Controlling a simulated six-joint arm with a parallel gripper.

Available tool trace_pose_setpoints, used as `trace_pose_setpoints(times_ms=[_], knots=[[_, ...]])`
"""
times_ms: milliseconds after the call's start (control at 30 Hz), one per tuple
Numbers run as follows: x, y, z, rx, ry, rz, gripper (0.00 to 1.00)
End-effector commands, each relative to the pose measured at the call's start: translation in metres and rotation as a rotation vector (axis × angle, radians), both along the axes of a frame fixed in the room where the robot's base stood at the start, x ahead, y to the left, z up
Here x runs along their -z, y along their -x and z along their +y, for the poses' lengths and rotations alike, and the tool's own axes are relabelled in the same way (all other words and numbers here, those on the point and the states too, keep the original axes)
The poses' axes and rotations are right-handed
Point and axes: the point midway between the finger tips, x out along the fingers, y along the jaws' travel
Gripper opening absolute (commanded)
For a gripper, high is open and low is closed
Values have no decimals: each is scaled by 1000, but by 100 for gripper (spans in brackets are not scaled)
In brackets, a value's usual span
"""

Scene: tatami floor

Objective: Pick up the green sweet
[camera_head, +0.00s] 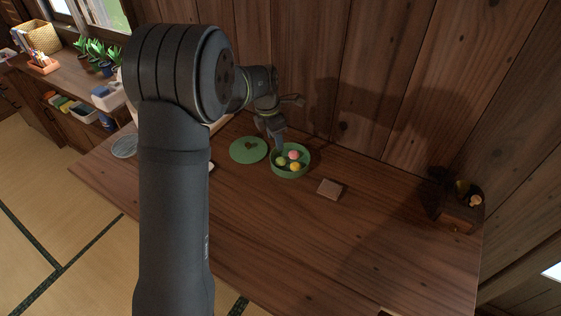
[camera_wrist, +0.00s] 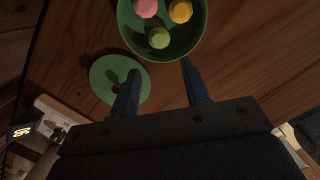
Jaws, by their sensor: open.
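The green sweet (camera_wrist: 159,38) is a small round ball in a round green bowl (camera_wrist: 196,45). In the wrist view it lies nearest my gripper (camera_wrist: 158,82). A pink sweet (camera_wrist: 146,8) and a yellow sweet (camera_wrist: 181,11) lie beside it in the bowl. In the head view the green sweet (camera_head: 281,161) is at the bowl's left side, with the pink sweet (camera_head: 294,155) and the yellow sweet (camera_head: 295,167) to its right. My gripper is open and empty; its fingers point toward the bowl, apart from the sweet in the picture. In the head view the gripper (camera_head: 281,145) is close to the bowl's rim.
A flat green lid (camera_head: 249,149) with a dark mark lies left of the bowl. A small brown block (camera_head: 330,188) lies to the right. A wooden wall (camera_head: 345,80) stands behind the table (camera_head: 300,230). The table's front right is mostly clear.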

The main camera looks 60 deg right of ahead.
Motion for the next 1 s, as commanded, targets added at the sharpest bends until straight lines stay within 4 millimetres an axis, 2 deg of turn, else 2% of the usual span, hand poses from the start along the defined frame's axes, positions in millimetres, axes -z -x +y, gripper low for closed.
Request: trace_pose_setpoints(times_ms=[33,133,233,467,733,833,1000], knots=[[12,1,-1,0,-3,1,43],[29,3,-3,1,-3,1,43],[40,4,-5,1,0,1,43],[52,5,-7,1,-1,0,43],[89,8,-14,1,-1,0,43],[96,9,-16,1,1,0,43],[96,9,-16,1,3,-1,43]])
